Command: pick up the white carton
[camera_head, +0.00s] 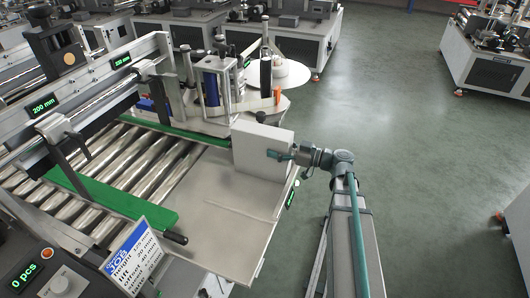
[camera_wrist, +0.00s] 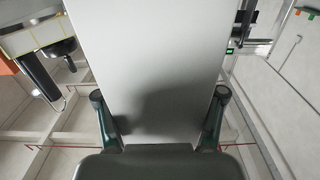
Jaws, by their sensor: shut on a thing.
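The white carton (camera_head: 262,148) stands at the right end of the labelling machine, above the grey metal plate (camera_head: 215,205). In the head view I cannot tell whether it touches the plate. My gripper (camera_head: 283,156) reaches it from the right side. In the wrist view the carton (camera_wrist: 148,65) fills the middle, and the two fingers of my gripper (camera_wrist: 159,112) lie against its left and right sides. My gripper is shut on the carton. The carton's far side is hidden.
A roller conveyor (camera_head: 110,190) with a green guide rail (camera_head: 115,205) lies left of the plate. The labeller head (camera_head: 215,85) and a white disc (camera_head: 290,74) stand behind the carton. A job sign (camera_head: 133,256) is at the front. Open floor (camera_head: 390,120) lies to the right.

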